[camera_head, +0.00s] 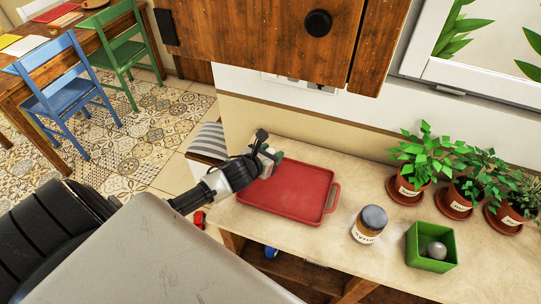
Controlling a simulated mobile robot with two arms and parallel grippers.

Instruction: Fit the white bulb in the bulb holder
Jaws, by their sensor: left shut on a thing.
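My left gripper (266,157) reaches in from the left, above the left end of the red tray (295,187) on the counter. It is shut on a small pale and greenish thing, mostly hidden by the fingers; I cannot tell if this is the white bulb. A green square box (414,248) stands at the counter's right, with a greyish-white round thing (437,250) inside. I cannot tell if that is a bulb. No bulb holder can be made out with certainty. My right gripper is not in view.
A labelled jar (369,224) stands between tray and green box. Several potted plants (419,160) line the back right. A wooden cabinet (270,35) hangs above the counter (330,235). A blue chair (55,85) and a green chair (118,48) stand at far left.

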